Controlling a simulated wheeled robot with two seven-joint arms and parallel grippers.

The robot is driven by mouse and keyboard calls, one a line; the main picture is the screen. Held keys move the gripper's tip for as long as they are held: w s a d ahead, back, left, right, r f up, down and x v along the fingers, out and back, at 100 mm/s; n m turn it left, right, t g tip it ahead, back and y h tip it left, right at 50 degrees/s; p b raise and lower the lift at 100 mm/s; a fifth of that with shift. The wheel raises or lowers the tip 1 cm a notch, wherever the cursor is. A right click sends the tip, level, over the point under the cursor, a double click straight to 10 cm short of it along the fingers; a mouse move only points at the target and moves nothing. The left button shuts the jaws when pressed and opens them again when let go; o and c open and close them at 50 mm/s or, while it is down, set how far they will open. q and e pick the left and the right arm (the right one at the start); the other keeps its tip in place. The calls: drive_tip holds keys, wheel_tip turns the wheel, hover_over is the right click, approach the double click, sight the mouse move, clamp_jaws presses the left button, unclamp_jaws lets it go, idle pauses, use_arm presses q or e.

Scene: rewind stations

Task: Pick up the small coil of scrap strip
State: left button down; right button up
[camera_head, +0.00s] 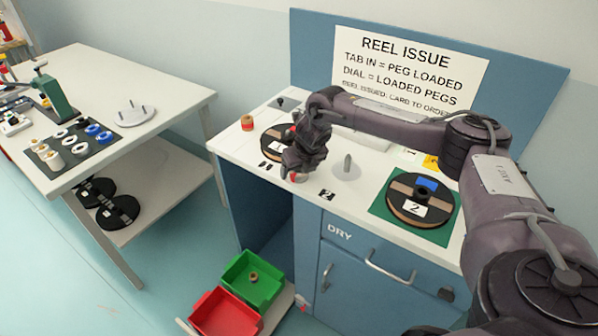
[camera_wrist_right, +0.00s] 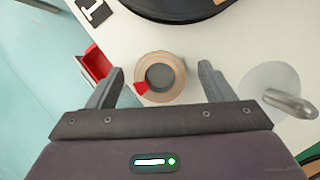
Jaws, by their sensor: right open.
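The small coil of scrap strip (camera_wrist_right: 146,62) is a tan ring with a dark centre and a red tab. In the right wrist view it lies on the white counter between my right gripper's fingers (camera_wrist_right: 159,73), with a gap on each side. In the head view my right gripper (camera_head: 296,168) is low over the counter's front edge, and the coil (camera_head: 298,178) is mostly hidden under it. The right gripper is open and empty. My left gripper is not in view.
A black reel (camera_head: 273,143) lies behind the gripper, and a grey peg (camera_head: 347,167) stands to its right. Reel 2 (camera_head: 408,219) lies on a green mat. Below are a green bin (camera_head: 270,287) and a red bin (camera_head: 226,316). A white table (camera_head: 150,75) stands at left.

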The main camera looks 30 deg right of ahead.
drive_tip(key=shift+f, duration=0.1)
drive_tip(key=c, duration=1)
drive_tip(key=shift+c, duration=0.4)
drive_tip(key=shift+w, duration=0.1)
